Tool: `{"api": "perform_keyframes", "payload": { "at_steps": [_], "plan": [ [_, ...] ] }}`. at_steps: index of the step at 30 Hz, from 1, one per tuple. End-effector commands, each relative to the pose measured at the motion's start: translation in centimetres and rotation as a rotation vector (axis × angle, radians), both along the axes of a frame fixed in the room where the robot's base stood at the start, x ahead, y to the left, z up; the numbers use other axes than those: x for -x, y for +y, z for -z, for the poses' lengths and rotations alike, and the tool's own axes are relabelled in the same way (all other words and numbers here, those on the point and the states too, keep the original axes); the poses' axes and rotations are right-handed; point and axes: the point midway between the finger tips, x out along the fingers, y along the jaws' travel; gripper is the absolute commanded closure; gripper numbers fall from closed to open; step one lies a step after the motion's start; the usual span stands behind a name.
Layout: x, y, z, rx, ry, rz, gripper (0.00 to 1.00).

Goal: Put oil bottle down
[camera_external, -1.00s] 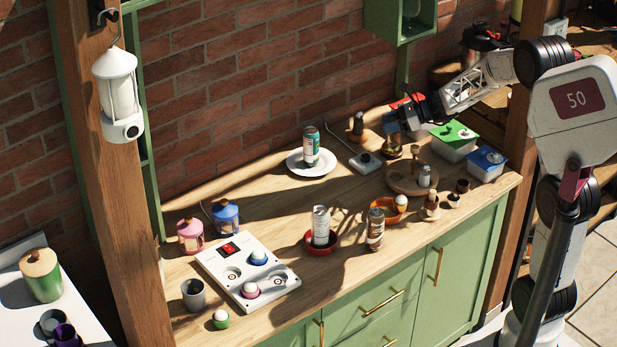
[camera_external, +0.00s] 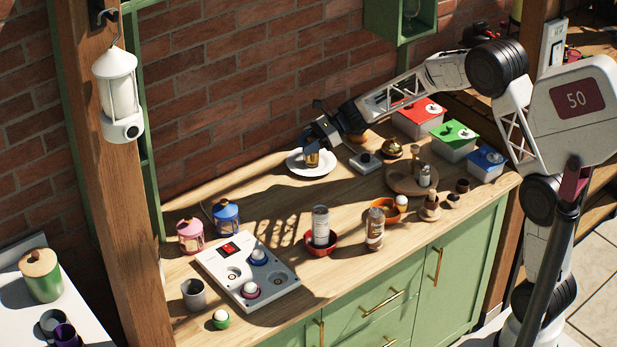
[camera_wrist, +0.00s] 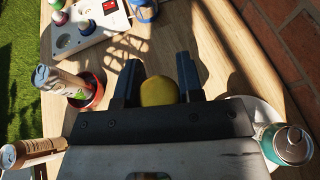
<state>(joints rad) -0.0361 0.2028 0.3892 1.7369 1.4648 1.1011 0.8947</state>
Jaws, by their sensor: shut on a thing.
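A teal and silver can (camera_wrist: 287,145) stands on the plate at the right of the wrist view.
A red bowl (camera_external: 325,248) holding a can and a brown can (camera_external: 375,229) stand near the front. Lidded boxes (camera_external: 455,142) and a round wooden tray (camera_external: 402,182) are right. Bare wood lies left of the plate.

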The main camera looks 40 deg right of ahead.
Motion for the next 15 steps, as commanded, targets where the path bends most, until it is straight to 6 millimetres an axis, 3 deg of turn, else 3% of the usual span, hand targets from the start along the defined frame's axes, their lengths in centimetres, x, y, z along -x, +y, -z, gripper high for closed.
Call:
{"api": "perform_keyframes", "payload": {
  "at_steps": [3,15],
  "plan": [
    [-0.2,3.8,0.2,0.000,0.000,-0.051,0.92],
    [0.1,15.0,0.9,0.002,0.001,-0.199,0.92]
  ]
}}
